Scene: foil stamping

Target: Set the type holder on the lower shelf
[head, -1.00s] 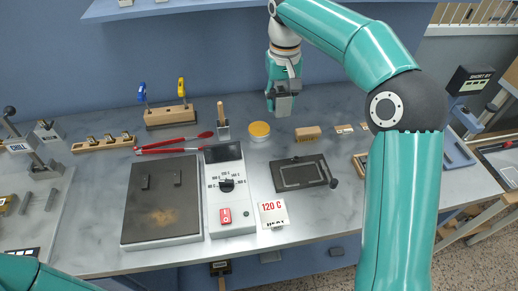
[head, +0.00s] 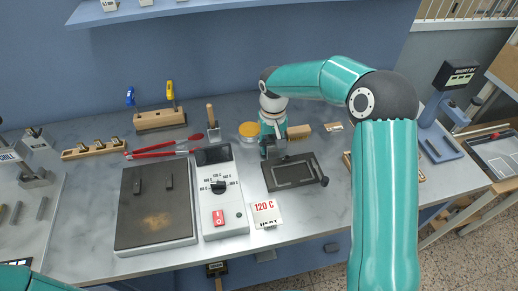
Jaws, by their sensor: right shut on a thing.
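My right gripper (head: 272,148) hangs pointing down from the arm that comes in on the right. It is shut on a small grey piece at its fingertips, seemingly the type holder, mostly hidden by the fingers. The gripper shows over the back-left corner of a dark framed plate (head: 296,173) with a knob at its right; whether it touches the plate I cannot tell. The lower shelf cannot be clearly made out. A blue shelf (head: 240,9) crosses the top. Only a teal part of my left arm shows at bottom left; its gripper is out of view.
A hot plate (head: 155,216) and a control box (head: 219,205) stand left of the gripper. A 120 C card (head: 265,212), a yellow tin (head: 249,130) and a wooden block (head: 299,131) are near. Red tongs (head: 160,150) lie behind the hot plate.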

